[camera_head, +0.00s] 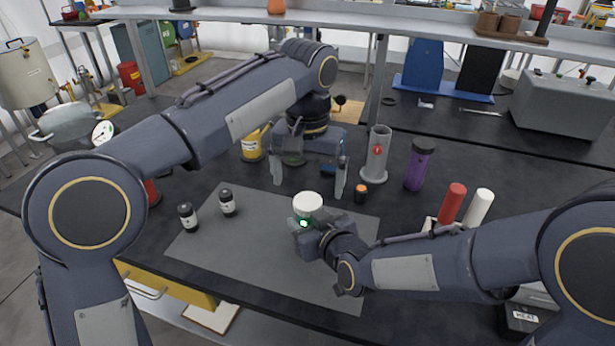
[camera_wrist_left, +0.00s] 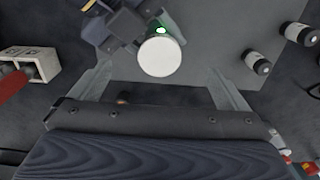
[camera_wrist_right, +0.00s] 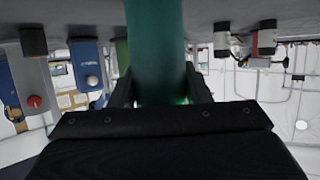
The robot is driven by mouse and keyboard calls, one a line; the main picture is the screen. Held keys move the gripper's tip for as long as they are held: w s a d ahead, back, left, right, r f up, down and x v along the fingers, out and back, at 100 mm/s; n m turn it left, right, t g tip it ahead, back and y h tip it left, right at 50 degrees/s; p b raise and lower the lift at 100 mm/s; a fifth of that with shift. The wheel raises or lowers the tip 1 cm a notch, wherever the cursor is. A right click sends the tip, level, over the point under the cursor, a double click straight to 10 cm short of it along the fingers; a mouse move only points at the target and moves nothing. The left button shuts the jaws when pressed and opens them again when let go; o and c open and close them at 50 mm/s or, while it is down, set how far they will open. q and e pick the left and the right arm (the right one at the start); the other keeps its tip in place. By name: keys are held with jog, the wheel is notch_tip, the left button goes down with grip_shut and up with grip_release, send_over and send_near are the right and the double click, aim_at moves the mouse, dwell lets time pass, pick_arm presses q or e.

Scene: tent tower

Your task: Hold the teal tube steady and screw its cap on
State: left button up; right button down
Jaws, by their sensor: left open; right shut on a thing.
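The teal tube (camera_wrist_right: 155,45) stands between the fingers of my right gripper (camera_wrist_right: 160,92) in the right wrist view; the gripper is shut on it. A round white cap (camera_head: 307,202) shows at the tube's top in the head view, just above my right gripper (camera_head: 302,222). The cap is a white disc (camera_wrist_left: 160,56) in the left wrist view; how tightly it sits cannot be seen. My left gripper (camera_head: 308,180) is open and empty, behind and above the cap, fingers pointing down. Its fingers (camera_wrist_left: 160,90) are wide apart in the left wrist view, with the cap beyond them.
A grey mat (camera_head: 250,262) lies under the tube. Two dark bottles (camera_head: 188,217) (camera_head: 227,202) stand on its left. A small orange-topped vial (camera_head: 360,193), a grey cylinder (camera_head: 377,158), a purple bottle (camera_head: 420,165) and a rack with a red tube (camera_head: 452,203) stand right.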

pick_arm(q)
notch_tip(320, 180, up, 8)
jog(key=shift+f, duration=0.25)
dwell(0.4)
pick_arm(e)
jog(key=c, duration=0.7)
grip_release()
pick_arm(q)
jog(key=shift+r+p, duration=0.75)
jog(key=shift+r, duration=0.05)
pick_arm(e)
jog(key=v, duration=0.7)
jog(key=shift+s+d+r, duration=0.1)
jog(key=shift+s+d, duration=0.1)
jog(key=shift+s, duration=0.15)
